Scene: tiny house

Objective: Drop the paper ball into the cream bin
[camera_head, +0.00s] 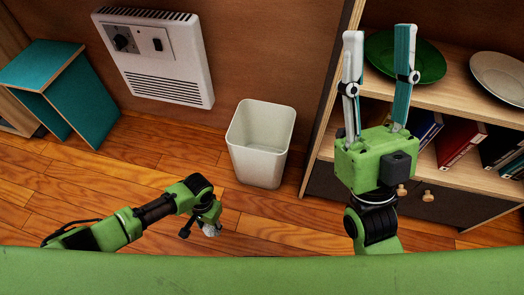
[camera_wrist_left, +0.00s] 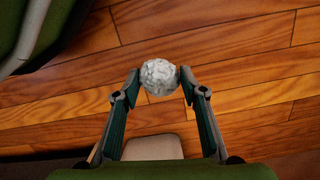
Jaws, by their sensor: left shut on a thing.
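The paper ball (camera_wrist_left: 160,77) is a crumpled white-grey ball. In the left wrist view it sits between the two fingertips of my left gripper (camera_wrist_left: 158,84), which is shut on it. In the head view the ball (camera_head: 210,230) shows small and partly covered below my left gripper (camera_head: 202,226). The cream bin (camera_head: 260,142) stands upright on the floor, open at the top, beyond and to the right of my left gripper. The part of the bin I see inside is bare. My right gripper (camera_head: 379,80) is raised at the right with its fingers apart and nothing between them.
A white wall heater (camera_head: 165,60) hangs behind the bin at left. A teal stool (camera_head: 75,100) stands at far left. A wooden shelf (camera_head: 450,100) with a green plate (camera_head: 425,62), a cream plate (camera_head: 502,78) and books (camera_head: 462,145) stands right of the bin. Floor left of the bin is clear.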

